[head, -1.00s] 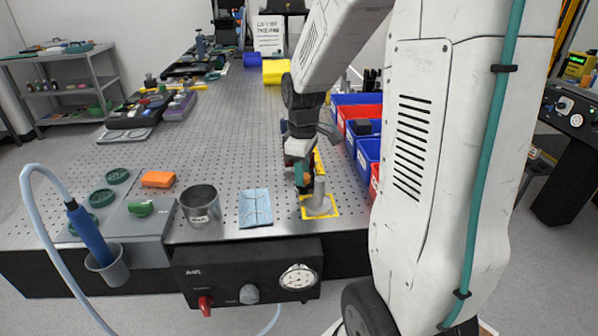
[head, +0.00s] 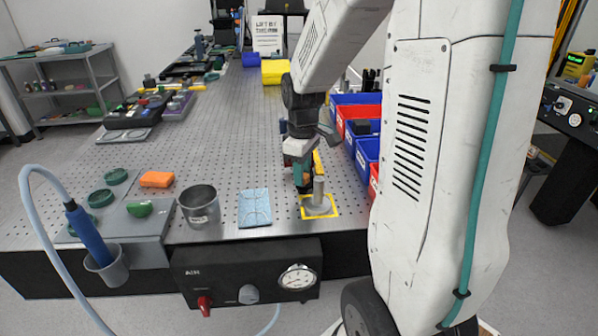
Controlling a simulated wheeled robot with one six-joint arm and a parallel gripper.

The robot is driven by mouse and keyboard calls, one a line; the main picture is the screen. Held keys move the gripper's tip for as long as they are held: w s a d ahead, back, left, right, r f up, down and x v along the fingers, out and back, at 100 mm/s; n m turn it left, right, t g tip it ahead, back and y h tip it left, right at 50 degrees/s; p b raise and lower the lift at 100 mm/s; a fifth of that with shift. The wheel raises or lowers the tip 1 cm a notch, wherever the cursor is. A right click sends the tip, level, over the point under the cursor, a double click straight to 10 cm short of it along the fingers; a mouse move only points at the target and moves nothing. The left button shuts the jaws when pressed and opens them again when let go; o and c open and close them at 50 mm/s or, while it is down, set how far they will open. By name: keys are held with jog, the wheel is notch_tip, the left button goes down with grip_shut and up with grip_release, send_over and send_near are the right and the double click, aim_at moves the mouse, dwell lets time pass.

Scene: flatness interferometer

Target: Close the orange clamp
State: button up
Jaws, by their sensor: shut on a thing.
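Blue and red bins (head: 366,150) line the table's right edge, close to my wrist. A metal cup (head: 200,207), a light blue cloth (head: 255,208) and an orange block (head: 157,179) lie to the left. The table's middle (head: 225,130) is clear.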

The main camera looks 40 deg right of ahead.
jog(key=shift+m, duration=0.3)
dwell(1.3)
jog(key=o, duration=1)
jog(key=shift+d, duration=0.1)
jog(key=shift+c, duration=0.2)
jog(key=shift+r, duration=0.1)
notch_tip(320, 180, up, 8)
jog(key=shift+f, duration=0.2)
